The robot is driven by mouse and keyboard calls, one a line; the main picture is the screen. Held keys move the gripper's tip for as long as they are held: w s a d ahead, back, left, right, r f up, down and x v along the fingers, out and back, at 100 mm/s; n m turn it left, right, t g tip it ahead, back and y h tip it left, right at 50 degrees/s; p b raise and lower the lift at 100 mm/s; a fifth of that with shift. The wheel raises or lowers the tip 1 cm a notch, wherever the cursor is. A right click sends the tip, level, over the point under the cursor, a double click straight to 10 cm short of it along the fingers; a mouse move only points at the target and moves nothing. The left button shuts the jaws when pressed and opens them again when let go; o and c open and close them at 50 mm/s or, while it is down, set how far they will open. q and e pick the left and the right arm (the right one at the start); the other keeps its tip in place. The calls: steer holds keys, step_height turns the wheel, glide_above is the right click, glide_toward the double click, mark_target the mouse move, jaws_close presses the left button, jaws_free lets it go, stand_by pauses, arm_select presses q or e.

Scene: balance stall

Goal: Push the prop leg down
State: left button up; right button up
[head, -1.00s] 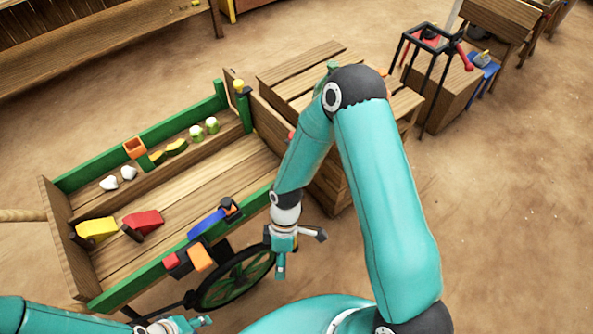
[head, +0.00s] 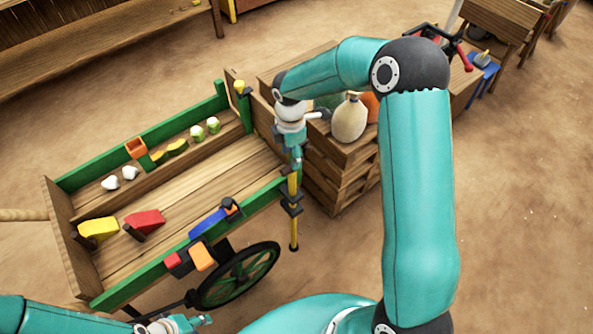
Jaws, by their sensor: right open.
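The prop leg (head: 293,228) is a thin yellow pole with dark brackets and a dark foot. It hangs upright at the right front corner of the wooden cart (head: 185,185). I cannot tell whether its foot touches the ground. My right gripper (head: 296,158) is open and points down just above the leg's top, at the cart's right end. The gripper hides the top of the leg, and I cannot tell whether they touch. My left gripper (head: 204,321) is low at the bottom left, away from the leg; its jaws are too small to read.
The cart has green rails and a spoked wheel (head: 235,276). Red, yellow and blue items lie in it or on its front rail. A wooden crate (head: 335,180) with a cream jug (head: 349,119) stands close to the right.

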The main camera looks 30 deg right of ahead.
mark_target(291, 174)
step_height(291, 174, down, 10)
steer(key=shift+r, duration=0.1)
stand_by(0.4)
jaws_close()
